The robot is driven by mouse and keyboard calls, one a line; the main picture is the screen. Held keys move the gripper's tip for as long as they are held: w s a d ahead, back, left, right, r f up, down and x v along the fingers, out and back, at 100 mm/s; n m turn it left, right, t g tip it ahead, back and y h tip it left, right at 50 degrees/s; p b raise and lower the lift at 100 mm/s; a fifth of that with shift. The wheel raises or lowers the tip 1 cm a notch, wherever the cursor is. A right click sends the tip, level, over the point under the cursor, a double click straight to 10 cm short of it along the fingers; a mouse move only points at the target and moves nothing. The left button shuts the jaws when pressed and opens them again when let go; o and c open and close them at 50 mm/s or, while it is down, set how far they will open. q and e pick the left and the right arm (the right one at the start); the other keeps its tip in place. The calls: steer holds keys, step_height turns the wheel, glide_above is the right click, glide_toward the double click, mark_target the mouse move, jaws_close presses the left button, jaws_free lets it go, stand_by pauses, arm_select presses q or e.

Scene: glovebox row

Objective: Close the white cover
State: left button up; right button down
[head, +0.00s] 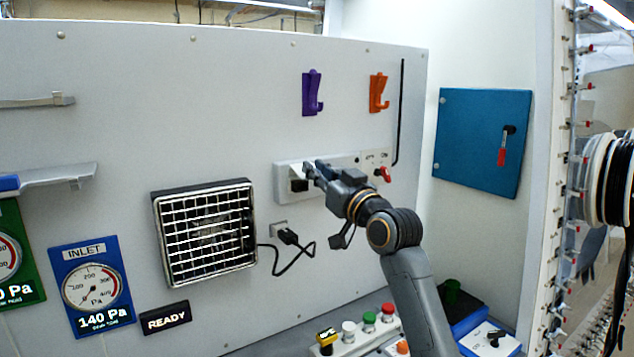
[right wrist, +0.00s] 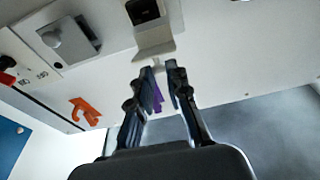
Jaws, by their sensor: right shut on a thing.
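The white cover (right wrist: 154,42) is a small flap at a dark socket opening (right wrist: 146,11) in the right wrist view. It stands open, sticking out from the panel and leaving the opening bare. In the head view the dark opening (head: 298,186) shows at the left end of a white wall strip, and my gripper partly hides the cover there. My right gripper (head: 309,170) is at that cover. In the right wrist view its fingertips (right wrist: 160,68) are close together at the cover's outer edge, shut on it. My left gripper is not in view.
A purple hook (head: 312,93) and an orange hook (head: 379,92) are above the strip. A red key-like handle (head: 385,174) is to its right. A black plug with cable (head: 289,237) and a fan grille (head: 207,232) are below left. Coloured buttons (head: 369,318) are below.

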stand_by(0.3)
steer(key=c, duration=1.4)
jaws_free()
steer(key=shift+o, duration=0.2)
steer(key=shift+s+d, duration=0.1)
steer(key=v, duration=1.2)
steer(key=shift+f, duration=0.2)
